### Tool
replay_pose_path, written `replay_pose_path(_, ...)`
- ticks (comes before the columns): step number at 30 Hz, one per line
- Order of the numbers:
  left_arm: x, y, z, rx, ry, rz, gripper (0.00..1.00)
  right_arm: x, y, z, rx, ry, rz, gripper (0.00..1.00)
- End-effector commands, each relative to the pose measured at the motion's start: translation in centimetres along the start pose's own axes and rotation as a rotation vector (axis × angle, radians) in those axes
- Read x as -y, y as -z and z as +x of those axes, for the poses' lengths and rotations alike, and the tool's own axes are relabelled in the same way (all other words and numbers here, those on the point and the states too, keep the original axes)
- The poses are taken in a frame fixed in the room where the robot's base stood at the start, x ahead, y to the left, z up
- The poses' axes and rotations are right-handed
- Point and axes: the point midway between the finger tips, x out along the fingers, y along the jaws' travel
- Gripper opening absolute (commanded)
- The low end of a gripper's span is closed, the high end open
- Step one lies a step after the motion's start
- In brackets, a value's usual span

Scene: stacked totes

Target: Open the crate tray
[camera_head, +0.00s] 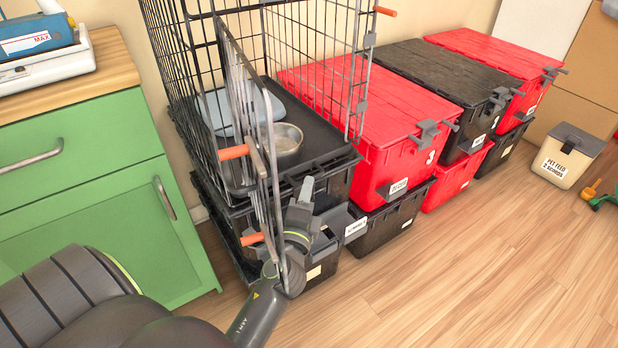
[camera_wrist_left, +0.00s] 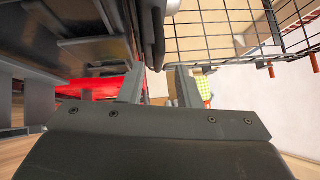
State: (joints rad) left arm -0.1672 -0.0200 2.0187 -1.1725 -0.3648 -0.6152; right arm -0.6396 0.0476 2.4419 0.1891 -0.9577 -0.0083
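The wire crate (camera_head: 180,45) stands on stacked black totes, its wire door (camera_head: 237,90) swung out toward me. The black crate tray (camera_head: 318,142) lies inside as the crate's floor, holding a metal bowl (camera_head: 287,138) and a grey-blue bed (camera_head: 217,112). My left gripper (camera_head: 312,213) is low in front of the crate, just right of the door's lower part, near the tote fronts. In the left wrist view its two fingers (camera_wrist_left: 158,84) are apart, with dark bars showing between and beyond them. I cannot tell whether they touch these. My right gripper is out of view.
Red and black totes (camera_head: 360,110) stand in stacks right of the crate. A green cabinet (camera_head: 90,195) is on the left. A pet feed bin (camera_head: 568,155) stands at the far right. The wooden floor (camera_head: 470,270) in front is clear.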

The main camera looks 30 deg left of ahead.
Motion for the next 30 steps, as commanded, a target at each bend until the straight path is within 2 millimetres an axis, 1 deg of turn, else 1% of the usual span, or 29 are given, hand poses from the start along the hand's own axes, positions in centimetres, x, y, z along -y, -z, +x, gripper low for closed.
replay_pose_path(1,0.1,0.0,0.9,-0.001,0.003,0.002,0.3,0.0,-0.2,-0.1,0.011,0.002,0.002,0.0)
replay_pose_path(3,0.1,0.0,1.9,-0.001,0.002,0.002,0.3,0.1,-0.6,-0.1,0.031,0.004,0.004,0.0)
replay_pose_path(6,0.0,0.0,3.1,-0.001,0.0,0.002,0.3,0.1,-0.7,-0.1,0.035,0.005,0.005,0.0)
replay_pose_path(9,-0.1,0.0,3.9,-0.001,0.0,0.0,0.3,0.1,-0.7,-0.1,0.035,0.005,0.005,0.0)
replay_pose_path(13,-0.1,0.0,4.4,-0.001,-0.002,0.0,0.3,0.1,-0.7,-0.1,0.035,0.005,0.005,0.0)
replay_pose_path(20,-0.1,0.0,4.4,0.0,-0.003,-0.001,0.3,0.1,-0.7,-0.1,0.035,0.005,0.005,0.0)
replay_pose_path(27,-0.1,0.0,4.4,-0.001,-0.003,-0.001,0.0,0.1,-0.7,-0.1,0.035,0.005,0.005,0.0)
replay_pose_path(30,-0.1,0.0,4.4,-0.001,-0.003,-0.001,0.0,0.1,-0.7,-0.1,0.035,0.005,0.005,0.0)
